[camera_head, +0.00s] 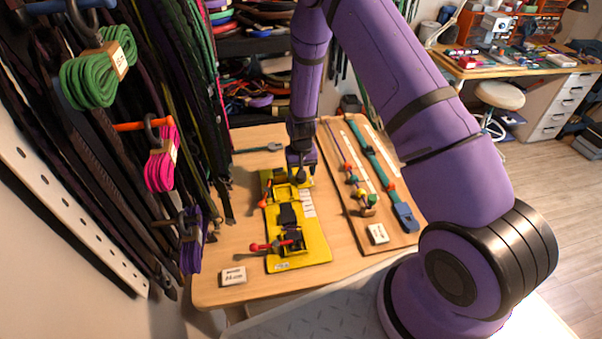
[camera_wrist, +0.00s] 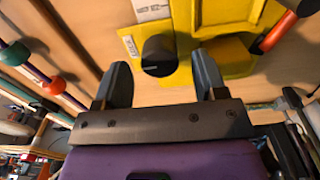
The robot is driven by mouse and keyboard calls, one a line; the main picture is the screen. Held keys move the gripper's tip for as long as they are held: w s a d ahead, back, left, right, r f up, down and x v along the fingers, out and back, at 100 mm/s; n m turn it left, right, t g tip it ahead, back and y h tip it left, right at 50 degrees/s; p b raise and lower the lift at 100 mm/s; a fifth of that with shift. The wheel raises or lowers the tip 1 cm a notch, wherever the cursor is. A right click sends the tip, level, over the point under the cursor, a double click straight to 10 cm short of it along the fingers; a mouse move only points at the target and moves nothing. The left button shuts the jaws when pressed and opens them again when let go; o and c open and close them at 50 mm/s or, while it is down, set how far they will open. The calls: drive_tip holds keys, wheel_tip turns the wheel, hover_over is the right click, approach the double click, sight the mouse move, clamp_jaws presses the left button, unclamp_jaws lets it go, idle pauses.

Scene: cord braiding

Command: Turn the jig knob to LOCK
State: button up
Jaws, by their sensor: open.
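The yellow jig (camera_head: 313,252) lies on the wooden table, with red-handled clamps (camera_head: 272,245) on it. Its dark round knob (camera_wrist: 160,55) shows in the wrist view on a yellow part of the jig. My gripper (camera_head: 300,168) points down over the far end of the jig. In the wrist view my gripper (camera_wrist: 163,78) is open, one finger on each side of the knob in the picture. No contact shows, and I cannot tell how far the fingertips reach down beside it.
A wooden board (camera_head: 352,215) with cords and beads lies right of the jig. A red clamp handle (camera_wrist: 280,32) rises near the right finger. Hanging green (camera_head: 95,75) and pink (camera_head: 160,172) cord bundles are at left. A small white card (camera_head: 233,276) lies front left.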

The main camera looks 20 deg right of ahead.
wheel_tip(320, 180, up, 10)
drive_tip(key=shift+f, duration=0.2)
idle(0.5)
drive_tip(key=s+r+t, duration=0.1)
drive_tip(key=s+r, duration=0.3)
drive_tip(key=r, duration=0.6)
drive_tip(key=s+r+n+t, duration=0.1)
drive_tip(key=s+r, duration=0.2)
drive_tip(key=r, duration=0.6)
drive_tip(key=s+r+t, duration=0.1)
drive_tip(key=s+r, duration=0.3)
drive_tip(key=r, duration=0.6)
drive_tip(key=s+d+r+t, duration=0.1)
drive_tip(key=s+r, duration=0.4)
drive_tip(key=s, duration=0.6)
drive_tip(key=s+r+n+t, duration=0.1)
drive_tip(key=s+r, duration=0.5)
drive_tip(key=s, duration=0.5)
drive_tip(key=shift+s+d, duration=0.2)
drive_tip(key=shift+d, duration=0.2)
